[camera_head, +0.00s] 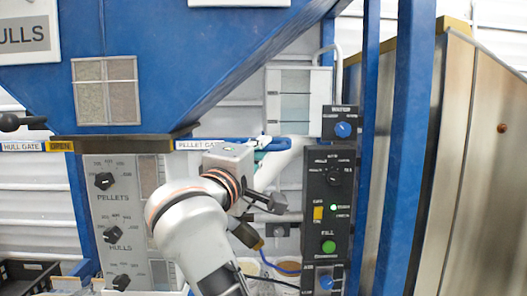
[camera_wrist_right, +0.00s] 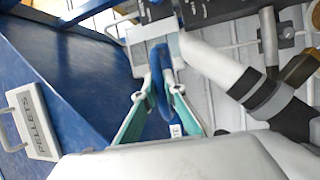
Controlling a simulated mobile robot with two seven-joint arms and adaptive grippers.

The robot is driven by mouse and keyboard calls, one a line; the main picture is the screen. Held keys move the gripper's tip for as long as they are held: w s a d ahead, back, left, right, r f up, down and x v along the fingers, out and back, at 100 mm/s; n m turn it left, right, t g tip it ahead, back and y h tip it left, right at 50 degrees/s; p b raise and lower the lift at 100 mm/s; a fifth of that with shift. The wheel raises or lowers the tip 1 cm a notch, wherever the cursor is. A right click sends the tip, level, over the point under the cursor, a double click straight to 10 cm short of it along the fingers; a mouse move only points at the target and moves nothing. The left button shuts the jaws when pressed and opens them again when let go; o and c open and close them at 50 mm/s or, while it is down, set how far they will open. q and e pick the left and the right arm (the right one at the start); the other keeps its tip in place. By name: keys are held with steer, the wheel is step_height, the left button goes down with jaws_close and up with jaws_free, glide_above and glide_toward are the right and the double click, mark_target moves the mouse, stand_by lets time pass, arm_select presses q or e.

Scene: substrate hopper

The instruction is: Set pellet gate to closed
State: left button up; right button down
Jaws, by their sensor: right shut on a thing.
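The pellet gate label (camera_head: 199,145) is on the bar below the blue hopper in the head view, and the blue gate handle runs right from it. My right gripper (camera_head: 262,144) is at the right end of this handle, largely hidden behind my own wrist. In the right wrist view, the teal fingers of my right gripper (camera_wrist_right: 157,92) are closed around a blue handle loop (camera_wrist_right: 160,70). How far the gate plate is slid is hidden. My left gripper is not in view.
A black control panel (camera_head: 327,245) with knobs and a green button stands right of my arm, close to it. A blue post (camera_head: 404,150) is further right. A pale pipe (camera_wrist_right: 215,65) passes beside the gripper.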

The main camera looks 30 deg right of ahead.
steer(key=shift+w+a, duration=0.1)
steer(key=shift+a, duration=0.05)
steer(key=c, duration=2.2)
jaws_free()
steer(key=shift+o, duration=0.6)
steer(key=shift+w+a, duration=0.1)
steer(key=shift+a, duration=0.05)
